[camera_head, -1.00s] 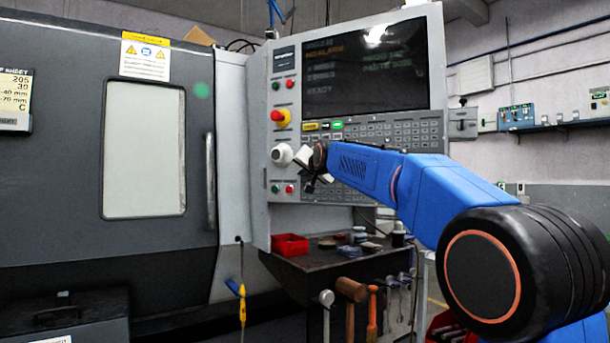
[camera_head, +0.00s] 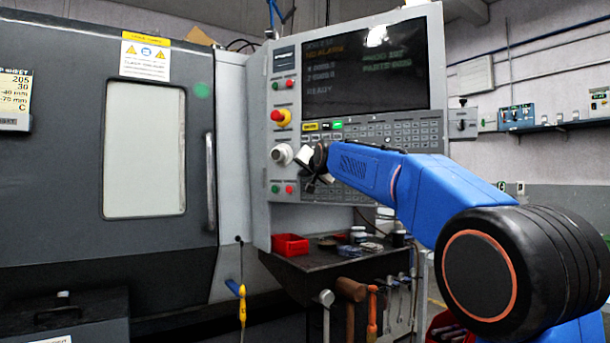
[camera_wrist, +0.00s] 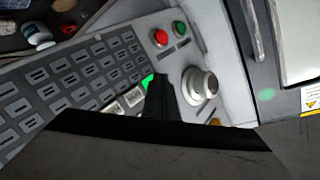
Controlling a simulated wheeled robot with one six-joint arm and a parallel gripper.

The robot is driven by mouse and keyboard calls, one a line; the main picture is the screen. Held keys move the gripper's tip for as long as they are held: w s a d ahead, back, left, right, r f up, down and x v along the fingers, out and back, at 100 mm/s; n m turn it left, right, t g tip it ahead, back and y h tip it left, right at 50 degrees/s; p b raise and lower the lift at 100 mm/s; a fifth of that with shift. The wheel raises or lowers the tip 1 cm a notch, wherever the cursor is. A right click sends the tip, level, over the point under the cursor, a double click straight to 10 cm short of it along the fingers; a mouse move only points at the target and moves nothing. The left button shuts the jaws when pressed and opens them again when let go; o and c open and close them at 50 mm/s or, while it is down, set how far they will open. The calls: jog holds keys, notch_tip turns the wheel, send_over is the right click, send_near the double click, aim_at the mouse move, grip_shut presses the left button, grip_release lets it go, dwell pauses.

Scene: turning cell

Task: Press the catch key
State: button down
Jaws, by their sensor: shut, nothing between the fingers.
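The machine's control panel (camera_head: 350,143) carries rows of grey keys (camera_wrist: 62,68) under a dark screen (camera_head: 365,67). In the head view, a yellow, a pale and a green-lit key (camera_head: 337,125) sit along the top of the keypad. The wrist view shows the panel turned over, with the green-lit key (camera_wrist: 147,81) and pale keys (camera_wrist: 133,97) beside my gripper (camera_wrist: 160,82). My gripper is shut and empty, its tip in front of the panel between those keys and the white knob. I cannot tell which key is the catch key, or whether the tip touches the panel.
A white round knob (camera_wrist: 201,85) stands out close to my gripper. Red and green buttons (camera_wrist: 160,37) are nearby. A red-and-yellow emergency stop (camera_head: 281,117) sits higher on the panel. A tool cart (camera_head: 330,262) with a red bin (camera_head: 290,245) stands below. The machine door (camera_head: 143,150) is left.

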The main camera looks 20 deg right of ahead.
jog(key=shift+s+a, duration=0.45)
jog(key=shift+s, duration=0.05)
jog(key=s+a, duration=0.1)
jog(key=s, duration=0.1)
jog(key=s+a, duration=0.1)
jog(key=a, duration=0.1)
jog(key=shift+s+a, duration=0.15)
jog(key=shift+s, duration=0.2)
dwell(0.8)
jog(key=s+d+f+n+g, duration=0.2)
jog(key=s+f+g, duration=0.2)
jog(key=s+f, duration=1.3)
jog(key=s+d+f+n+g, duration=0.2)
jog(key=s+d+f+g, duration=0.1)
jog(key=s+f, duration=1.3)
jog(key=s+d+f+n+g, duration=0.2)
jog(key=s+f+g, duration=0.2)
jog(key=s+f, duration=1.3)
jog(key=s, duration=0.4)
jog(key=shift+s+d+f+n+g+h, duration=0.2)
jog(key=shift+f+n+g+h, duration=0.1)
jog(key=shift+f+n+h, duration=0.1)
